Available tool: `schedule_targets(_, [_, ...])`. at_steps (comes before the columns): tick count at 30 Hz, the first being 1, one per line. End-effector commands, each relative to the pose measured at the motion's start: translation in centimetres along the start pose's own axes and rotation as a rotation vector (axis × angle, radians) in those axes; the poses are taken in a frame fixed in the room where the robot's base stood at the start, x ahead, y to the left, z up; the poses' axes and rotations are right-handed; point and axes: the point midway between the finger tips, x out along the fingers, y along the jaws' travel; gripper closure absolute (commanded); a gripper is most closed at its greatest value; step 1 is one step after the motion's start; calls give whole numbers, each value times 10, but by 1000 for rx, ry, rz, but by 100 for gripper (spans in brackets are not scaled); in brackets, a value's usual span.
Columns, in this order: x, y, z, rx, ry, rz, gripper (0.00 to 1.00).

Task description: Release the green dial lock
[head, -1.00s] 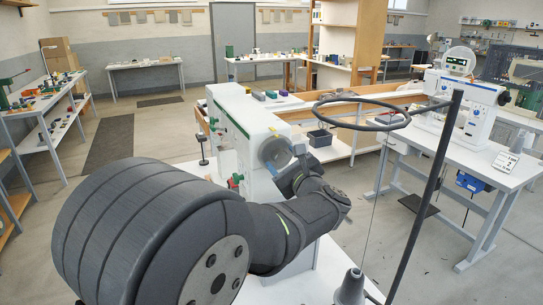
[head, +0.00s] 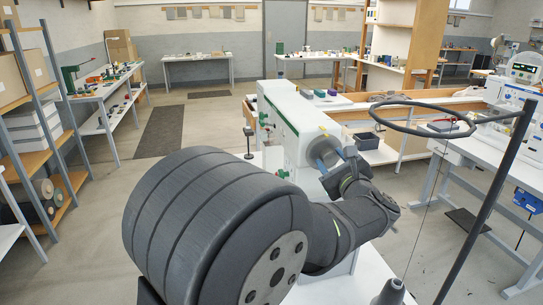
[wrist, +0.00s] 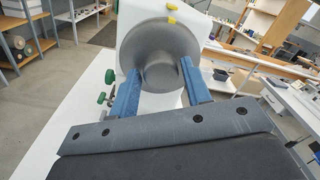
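A white sewing-machine-like press (head: 285,120) stands on a white table, with a grey handwheel (wrist: 160,50) on its end. Two green knobs show on its left side in the wrist view, an upper one (wrist: 109,77) and a lower one (wrist: 101,98); I cannot tell which is the dial lock. A green knob (head: 283,173) also shows on the press in the head view. My gripper (wrist: 160,67) is open, its blue fingers spread on either side of the wheel's hub. Nothing is held. The knobs lie left of the left finger.
A dark thread stand with a ring (head: 425,118) rises at the right of my arm, and a grey cone (head: 392,292) is below it. Shelves with boxes (head: 30,130) stand at the left. A second white machine (head: 510,110) is at the right.

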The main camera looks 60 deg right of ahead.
Motion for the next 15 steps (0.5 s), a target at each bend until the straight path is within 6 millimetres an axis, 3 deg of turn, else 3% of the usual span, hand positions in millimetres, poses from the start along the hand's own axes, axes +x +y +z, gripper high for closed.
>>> schedule_targets(1, [-2, 0, 0, 0, 2, 0, 66])
schedule_targets(6, [-27, 12, -6, -6, 35, 7, 100])
schedule_targets(9, [-47, 42, -12, -116, 105, 77, 100])
schedule_targets(15, [-17, 92, -15, -551, 184, 316, 100])
